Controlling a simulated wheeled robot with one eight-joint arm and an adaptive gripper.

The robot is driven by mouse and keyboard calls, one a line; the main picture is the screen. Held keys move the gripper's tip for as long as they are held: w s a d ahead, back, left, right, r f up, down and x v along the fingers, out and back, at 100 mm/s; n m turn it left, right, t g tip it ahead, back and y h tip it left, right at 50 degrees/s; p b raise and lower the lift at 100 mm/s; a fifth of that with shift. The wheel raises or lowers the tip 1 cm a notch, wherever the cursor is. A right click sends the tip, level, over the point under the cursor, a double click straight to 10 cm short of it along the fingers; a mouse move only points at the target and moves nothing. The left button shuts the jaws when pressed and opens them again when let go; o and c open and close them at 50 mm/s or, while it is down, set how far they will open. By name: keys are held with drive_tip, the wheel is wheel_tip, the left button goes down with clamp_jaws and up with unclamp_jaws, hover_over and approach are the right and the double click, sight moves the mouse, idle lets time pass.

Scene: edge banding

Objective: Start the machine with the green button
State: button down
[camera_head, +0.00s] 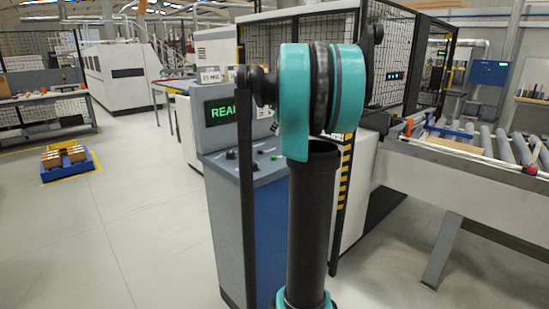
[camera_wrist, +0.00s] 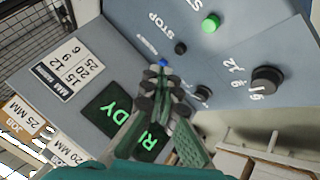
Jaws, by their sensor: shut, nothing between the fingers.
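The green button (camera_wrist: 211,22) is a round raised cap on the blue-grey control panel (camera_wrist: 225,60), near the top of the wrist view. A black button (camera_wrist: 181,48) sits to its lower left beside the word STOP. My gripper (camera_wrist: 157,75) is shut and empty, its dark fingertips over the panel below and left of the green button, apart from it in the picture. In the head view the blue console (camera_head: 223,215) stands left of my arm, its screen (camera_head: 219,112) showing part of READY. My gripper cannot be made out there.
A small blue button (camera_wrist: 162,62) lies just above the fingertips. Black knobs (camera_wrist: 267,80) (camera_wrist: 204,92) are on the panel. A roller conveyor (camera_head: 498,145) runs at right. A blue pallet carrier (camera_head: 67,166) is on the left floor, with free floor between it and the console.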

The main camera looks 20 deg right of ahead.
sight(274, 157)
drive_tip(key=shift+f, duration=0.15)
drive_tip(key=shift+f, duration=4.25)
drive_tip(key=shift+f, duration=0.15)
drive_tip(key=shift+f, duration=0.25)
